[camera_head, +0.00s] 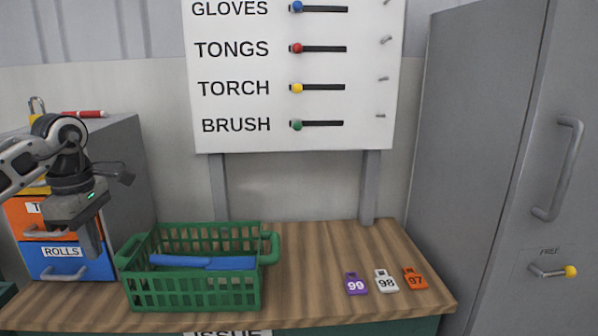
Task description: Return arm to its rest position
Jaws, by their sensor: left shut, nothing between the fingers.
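My left gripper (91,240) is at the left of the head view, at the end of my left arm (35,160). It points down in front of the drawer cabinet, left of the green basket (190,290) and higher than the basket's floor. Its fingers are together with nothing between them. My right gripper does not show. The green basket stands on the wooden bench and holds long blue things (205,262).
Purple (356,284), white (386,281) and orange (415,279) number tags lie on the bench (320,250). A labelled board (245,105) with coloured sliders stands behind. A grey cabinet (470,130) borders the right. Drawers (90,265) stand left, behind my gripper.

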